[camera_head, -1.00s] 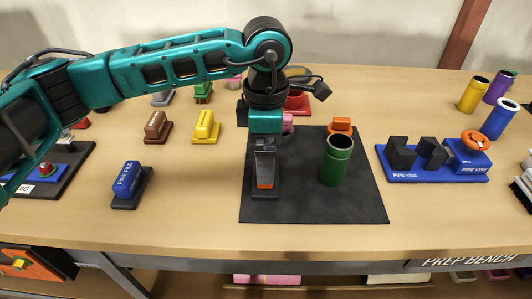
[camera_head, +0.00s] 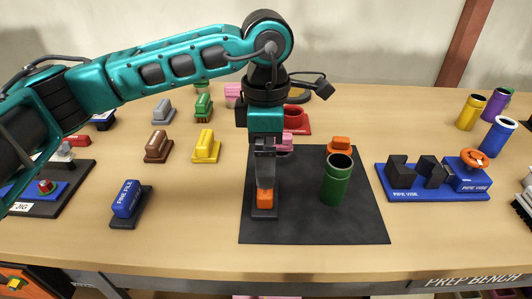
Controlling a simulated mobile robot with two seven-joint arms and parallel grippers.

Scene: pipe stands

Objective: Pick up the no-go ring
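I cannot tell for sure which thing is the no-go ring. My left gripper (camera_head: 265,183) points straight down on the black mat's left side. Its tip is at the top of an orange block (camera_head: 265,199) on a small dark base (camera_head: 265,213). I see the fingers edge-on, so their opening and any contact do not show. My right gripper is out of view.
The black mat (camera_head: 310,228) is bare in front. A blue pipe vise (camera_head: 430,192) stands to its right, with several coloured pipes (camera_head: 497,135) beyond. A blue fine file (camera_head: 127,199), brown block (camera_head: 158,147) and yellow block (camera_head: 206,147) stand to its left.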

